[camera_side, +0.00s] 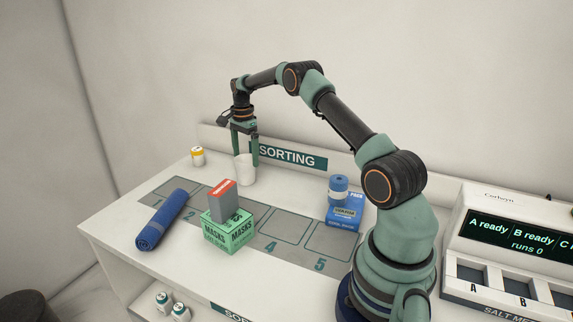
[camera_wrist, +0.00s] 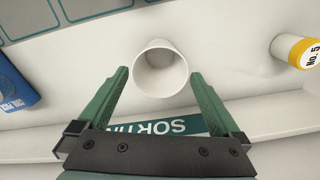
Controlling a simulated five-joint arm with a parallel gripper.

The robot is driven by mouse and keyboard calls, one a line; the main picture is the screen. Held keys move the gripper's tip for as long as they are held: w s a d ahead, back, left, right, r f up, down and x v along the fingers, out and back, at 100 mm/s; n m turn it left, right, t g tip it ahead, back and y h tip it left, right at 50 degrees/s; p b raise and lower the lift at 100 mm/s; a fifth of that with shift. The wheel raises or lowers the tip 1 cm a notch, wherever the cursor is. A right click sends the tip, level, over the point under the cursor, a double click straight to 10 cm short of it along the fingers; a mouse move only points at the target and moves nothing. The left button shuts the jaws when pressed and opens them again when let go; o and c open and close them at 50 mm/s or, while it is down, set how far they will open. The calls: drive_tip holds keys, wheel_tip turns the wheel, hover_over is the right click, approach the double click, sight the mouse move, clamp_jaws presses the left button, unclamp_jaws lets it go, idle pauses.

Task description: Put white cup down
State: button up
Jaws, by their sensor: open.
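The white cup (camera_side: 244,169) stands upright on the white table, close to the SORTING sign at the back. In the wrist view the cup (camera_wrist: 161,69) shows its open, empty inside, just beyond and between the fingertips. My gripper (camera_side: 246,154) points down over the cup with its green fingers apart. In the wrist view my gripper (camera_wrist: 158,75) has a finger on each side, with visible gaps to the cup's wall. I cannot tell from the side view whether a finger touches the cup.
A yellow-topped bottle (camera_side: 197,156) stands left of the cup. Marked square 4 (camera_side: 279,230) is bare.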

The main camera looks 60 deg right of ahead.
drive_tip(key=a+r+n+t, duration=0.1)
drive_tip(key=a+r+n, duration=0.45)
drive_tip(key=r, duration=0.95)
drive_tip(key=s+a+r+n+t, duration=0.1)
drive_tip(key=s+a+r+n, duration=0.15)
drive_tip(key=a, duration=0.35)
drive_tip(key=s+a+r+n+t, duration=0.1)
drive_tip(key=s+a+r+n, duration=0.15)
drive_tip(key=a, duration=0.25)
drive_tip(key=s+a+f+n+t, duration=0.2)
drive_tip(key=s+a+n, duration=0.8)
drive_tip(key=s+a, duration=0.3)
drive_tip(key=shift+s+n+t, duration=0.3)
drive_tip(key=shift+s+n, duration=0.05)
drive_tip(key=shift+s, duration=0.85)
